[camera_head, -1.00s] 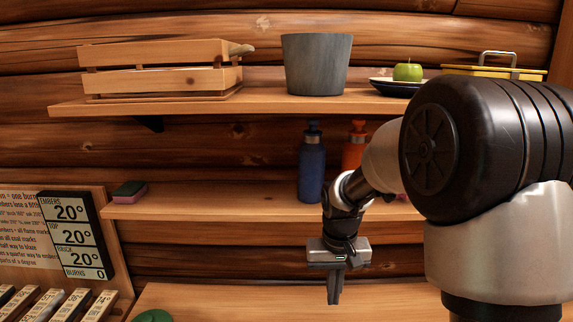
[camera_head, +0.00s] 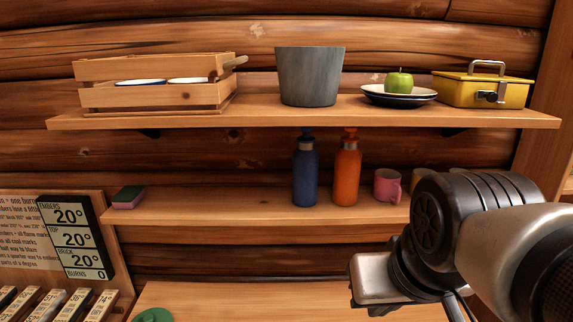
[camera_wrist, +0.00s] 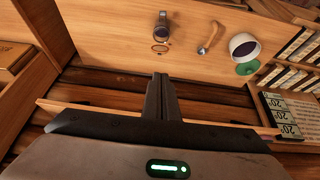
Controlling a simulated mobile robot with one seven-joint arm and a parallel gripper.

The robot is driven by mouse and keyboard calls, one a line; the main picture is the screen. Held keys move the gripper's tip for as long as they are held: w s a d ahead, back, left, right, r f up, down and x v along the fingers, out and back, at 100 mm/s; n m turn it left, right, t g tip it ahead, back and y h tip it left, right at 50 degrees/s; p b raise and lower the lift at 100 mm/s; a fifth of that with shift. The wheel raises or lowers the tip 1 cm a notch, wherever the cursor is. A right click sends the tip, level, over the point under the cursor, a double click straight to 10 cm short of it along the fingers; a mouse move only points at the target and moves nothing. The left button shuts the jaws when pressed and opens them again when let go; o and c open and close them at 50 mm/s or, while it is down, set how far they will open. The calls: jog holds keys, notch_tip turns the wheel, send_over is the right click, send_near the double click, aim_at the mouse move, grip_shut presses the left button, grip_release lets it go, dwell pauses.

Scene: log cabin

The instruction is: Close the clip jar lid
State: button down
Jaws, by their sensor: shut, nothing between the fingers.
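In the wrist view, a small dark, glassy cylinder (camera_wrist: 162,24) on the wooden counter looks like the clip jar. A thin round ring with an orange-brown edge (camera_wrist: 160,47) lies close beside it and may be its open lid; I cannot tell whether they are joined. My gripper (camera_wrist: 161,78) is shut and empty, its fingers together and pointing toward the counter, apart from the jar. In the head view my arm fills the lower right and the gripper is hidden or out of frame. The jar does not show there.
The counter (camera_wrist: 115,35) also holds a brown handled utensil (camera_wrist: 210,38), a white round vessel (camera_wrist: 244,46) and a green round thing (camera_wrist: 246,68). Above are two shelves with a crate (camera_head: 155,95), a grey pot (camera_head: 309,76), a yellow box (camera_head: 484,92) and bottles (camera_head: 305,175).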

jog(key=w+f+n+g+b, duration=0.1)
jog(key=w+f+g+b, duration=0.2)
jog(key=w+f+b, duration=0.55)
jog(key=w+f+g+b, duration=0.3)
jog(key=w+f, duration=0.6)
jog(key=w, duration=0.8)
jog(key=shift+s+f+b, duration=0.3)
jog(key=shift+s+f, duration=0.45)
jog(key=shift+f, duration=0.95)
jog(key=shift+s+f+b, duration=0.35)
jog(key=shift+s+f, duration=0.35)
jog(key=shift+f, duration=1.05)
jog(key=shift+s+f+b, duration=0.3)
jog(key=shift+s+f, duration=0.45)
jog(key=shift+f, duration=0.95)
jog(key=shift+f+t, duration=0.1)
jog(key=shift+t, duration=0.2)
